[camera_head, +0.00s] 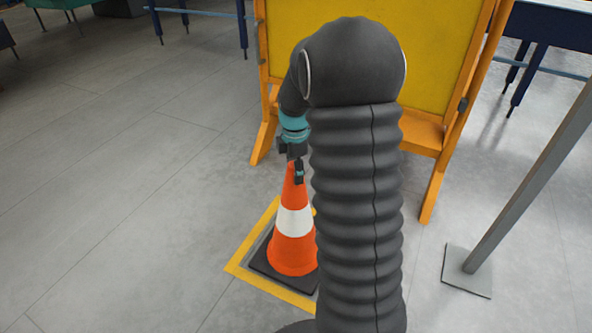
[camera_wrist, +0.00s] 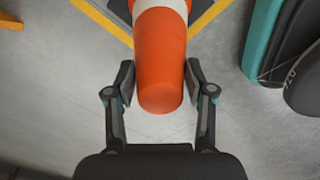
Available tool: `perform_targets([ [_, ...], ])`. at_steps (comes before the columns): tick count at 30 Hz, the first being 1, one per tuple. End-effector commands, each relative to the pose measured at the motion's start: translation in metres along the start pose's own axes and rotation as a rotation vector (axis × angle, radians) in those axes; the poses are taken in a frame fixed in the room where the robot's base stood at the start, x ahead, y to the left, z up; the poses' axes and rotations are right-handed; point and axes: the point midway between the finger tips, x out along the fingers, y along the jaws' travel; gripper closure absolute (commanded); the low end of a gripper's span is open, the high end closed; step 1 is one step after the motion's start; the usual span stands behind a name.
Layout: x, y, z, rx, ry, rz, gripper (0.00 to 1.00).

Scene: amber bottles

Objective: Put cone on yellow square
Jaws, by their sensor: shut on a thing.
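The orange cone (camera_head: 292,240) with a white band and black base stands upright inside the yellow square outline (camera_head: 238,258) on the floor in the head view. My arm hides the right part of the square and base. My gripper (camera_head: 297,172) is at the cone's tip from above, shut on it. In the wrist view the cone (camera_wrist: 160,60) lies between the two fingers of my gripper (camera_wrist: 160,85), and yellow lines of the square (camera_wrist: 210,14) show on both sides behind it. I cannot tell whether the base rests flat on the floor.
A yellow board on an orange frame (camera_head: 430,50) stands just behind the cone. A grey post with a square foot (camera_head: 467,272) stands at the right. Dark blue table legs (camera_head: 527,72) are at the back right. The floor at the left is clear.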

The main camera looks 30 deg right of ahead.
Motion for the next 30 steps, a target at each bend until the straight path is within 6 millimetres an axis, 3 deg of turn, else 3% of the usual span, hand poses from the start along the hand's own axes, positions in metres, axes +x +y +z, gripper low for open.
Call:
perform_targets([
  [4,0.002,0.001,0.000,0.000,0.000,0.002,1.00],
  [5,0.002,0.000,0.000,0.000,0.000,0.000,0.39],
  [7,0.002,0.000,0.000,0.000,0.000,-0.001,0.21],
  [20,-0.005,0.000,0.000,0.000,0.000,0.002,0.21],
  [30,-0.067,0.000,0.000,0.000,0.000,0.003,0.21],
])
